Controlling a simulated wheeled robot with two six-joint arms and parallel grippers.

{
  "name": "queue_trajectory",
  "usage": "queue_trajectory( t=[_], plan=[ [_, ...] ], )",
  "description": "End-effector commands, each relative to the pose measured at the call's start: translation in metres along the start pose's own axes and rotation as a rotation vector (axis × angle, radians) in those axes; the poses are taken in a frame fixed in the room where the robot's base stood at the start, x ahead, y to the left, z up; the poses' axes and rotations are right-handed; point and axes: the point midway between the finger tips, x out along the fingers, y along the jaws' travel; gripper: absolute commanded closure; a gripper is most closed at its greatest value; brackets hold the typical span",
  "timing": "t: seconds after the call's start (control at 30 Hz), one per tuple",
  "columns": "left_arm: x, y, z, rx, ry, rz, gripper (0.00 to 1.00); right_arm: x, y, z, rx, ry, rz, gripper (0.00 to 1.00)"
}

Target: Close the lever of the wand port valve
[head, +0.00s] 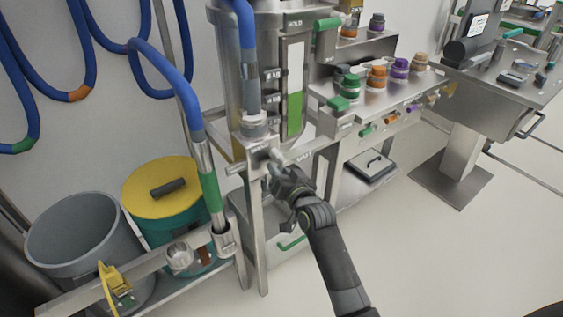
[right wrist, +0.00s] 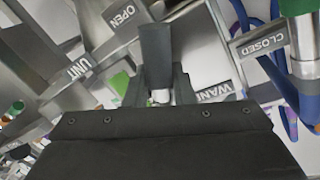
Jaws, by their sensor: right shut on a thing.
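The valve lever shows in the right wrist view as a dark grey cylindrical grip (right wrist: 156,50) on a short metal stem. My right gripper (right wrist: 159,88) is shut on the lever, with one finger on each side. An OPEN plate (right wrist: 122,15) is to the left of the lever and a CLOSED plate (right wrist: 263,45) to its right. A partly covered WAND plate (right wrist: 215,93) lies behind the fingers. In the head view my right gripper (head: 277,168) is at the steel valve block (head: 256,140) under the blue hose, and it mostly hides the lever. My left gripper is not in view.
A green-banded wand (head: 211,190) on a blue hose hangs left of the valve. A grey bin (head: 80,235) and a yellow-lidded bin (head: 162,188) stand at left. A steel shelf (head: 365,100) with several capped jars is at right.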

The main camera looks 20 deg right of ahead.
Motion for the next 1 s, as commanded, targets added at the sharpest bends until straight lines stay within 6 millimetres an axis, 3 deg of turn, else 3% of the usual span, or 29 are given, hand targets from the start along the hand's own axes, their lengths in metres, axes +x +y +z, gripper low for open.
queue_trajectory(
  t=[0.03,0.4,1.0],
  plan=[
    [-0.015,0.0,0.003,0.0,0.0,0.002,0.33,-0.002,-0.005,-0.007,0.048,-0.013,0.002,1.0],
    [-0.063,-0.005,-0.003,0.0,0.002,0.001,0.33,-0.003,-0.014,-0.007,0.394,-0.081,0.002,1.0],
    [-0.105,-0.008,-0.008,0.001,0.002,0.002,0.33,-0.005,-0.023,-0.013,0.904,-0.18,0.001,1.0]
  ],
)
